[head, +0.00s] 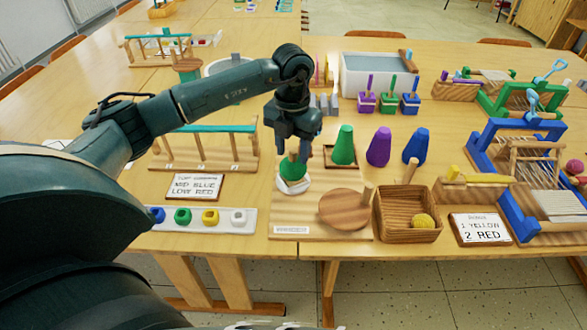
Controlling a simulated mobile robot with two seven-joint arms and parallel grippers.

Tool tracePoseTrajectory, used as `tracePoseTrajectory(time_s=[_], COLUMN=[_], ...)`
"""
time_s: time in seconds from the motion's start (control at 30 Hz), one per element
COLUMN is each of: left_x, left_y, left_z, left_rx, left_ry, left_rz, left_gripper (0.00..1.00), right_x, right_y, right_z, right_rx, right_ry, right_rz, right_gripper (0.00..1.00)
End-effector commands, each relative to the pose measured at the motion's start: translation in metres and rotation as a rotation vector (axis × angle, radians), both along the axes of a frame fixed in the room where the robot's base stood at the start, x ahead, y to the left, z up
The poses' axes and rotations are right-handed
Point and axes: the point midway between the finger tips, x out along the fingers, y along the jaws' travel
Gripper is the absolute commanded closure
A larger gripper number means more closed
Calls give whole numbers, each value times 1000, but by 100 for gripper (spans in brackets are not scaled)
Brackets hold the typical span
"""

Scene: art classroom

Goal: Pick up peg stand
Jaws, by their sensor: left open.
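My left gripper (291,158) points down, open, over a green rounded piece (292,171) that sits in a white holder (292,186) on a wooden board (290,215). The fingers partly hide the piece; I cannot tell whether they touch it. Which thing is the peg stand is not certain. Small purple (367,101), green (388,102) and blue (409,103) blocks with upright pegs stand behind. A wooden rack with upright posts and a teal bar (213,128) stands left of the gripper. My right gripper is not in view.
Green (344,146), purple (379,147) and blue (416,146) cones stand right of the gripper. A wooden box (382,228) holds a yellow ball. A sign (194,187) and a strip of coloured pieces (185,229) lie left. Looms (480,150) crowd the right.

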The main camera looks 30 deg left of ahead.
Motion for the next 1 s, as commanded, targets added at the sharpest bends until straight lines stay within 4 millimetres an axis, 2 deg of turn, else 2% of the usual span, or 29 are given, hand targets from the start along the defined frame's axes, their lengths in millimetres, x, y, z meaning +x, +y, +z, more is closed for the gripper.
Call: tracePoseTrajectory(time_s=[0.17, 0.4, 0.5, 0.77, 1.0], left_x=[0, 0, 0, 0, 0], left_y=[0, 0, 0, 0, 0], left_z=[-12, -47, -57, -60, -59], left_rx=[-1, -1, -2, -2, -2], left_ry=[2, 2, 1, -1, -1], left_rz=[0, -1, -1, -1, -1], left_gripper=[57, 57, 57, 57, 76], right_x=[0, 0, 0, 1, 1], right_y=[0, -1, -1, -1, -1], right_z=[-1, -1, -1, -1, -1], right_rx=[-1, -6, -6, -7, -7], right_ry=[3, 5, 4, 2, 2], right_rz=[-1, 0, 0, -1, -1], right_gripper=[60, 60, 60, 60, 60])
